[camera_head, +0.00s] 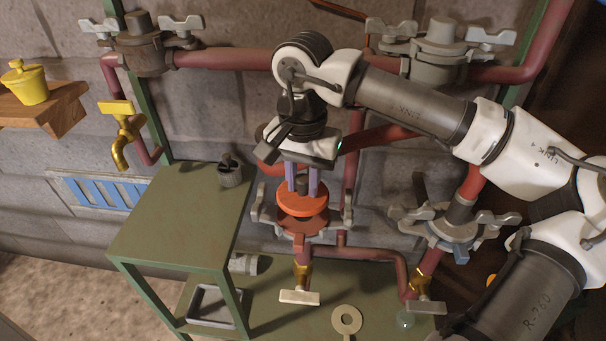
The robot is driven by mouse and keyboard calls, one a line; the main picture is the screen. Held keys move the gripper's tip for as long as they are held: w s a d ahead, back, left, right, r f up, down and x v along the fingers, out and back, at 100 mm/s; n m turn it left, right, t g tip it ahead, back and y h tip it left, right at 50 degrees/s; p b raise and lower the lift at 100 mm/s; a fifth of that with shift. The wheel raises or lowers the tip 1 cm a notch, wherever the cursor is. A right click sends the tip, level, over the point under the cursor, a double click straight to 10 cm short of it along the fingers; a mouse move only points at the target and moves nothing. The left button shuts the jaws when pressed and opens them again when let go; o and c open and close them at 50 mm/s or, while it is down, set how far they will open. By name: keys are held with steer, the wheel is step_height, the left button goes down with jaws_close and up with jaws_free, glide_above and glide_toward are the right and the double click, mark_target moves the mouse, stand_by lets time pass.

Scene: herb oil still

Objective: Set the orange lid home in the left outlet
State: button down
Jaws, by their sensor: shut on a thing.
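The orange lid (302,205) is a round disc with a dark knob on top. My gripper (302,187) points down and is shut on this knob, with one finger on each side. The lid is roughly level, directly over the left outlet (303,226). This outlet is a reddish-brown round mouth with grey wing clamps (260,210) swung out around it. The outlet's front part shows below the lid, and the lid hides its back part. I cannot tell whether the lid's underside touches the rim.
A second outlet (447,230) with wing clamps stands to the right. A green table (180,220) with a small grey knobbed part (230,173) is at left. A flat ring (346,320) lies on the low green surface.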

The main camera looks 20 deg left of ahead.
steer(key=shift+f+b, duration=1.5)
steer(key=shift+f, duration=0.65)
steer(key=c, duration=1.1)
jaws_free()
steer(key=shift+r, duration=0.1)
step_height(320, 180, up, 13)
step_height(320, 180, up, 8)
steer(key=p, duration=0.7)
glide_above(303, 196)
steer(key=shift+w+a+f+b, duration=0.15)
steer(key=shift+w+f+b, duration=0.05)
steer(key=shift+w+b, duration=0.2)
steer(key=shift+w, duration=0.1)
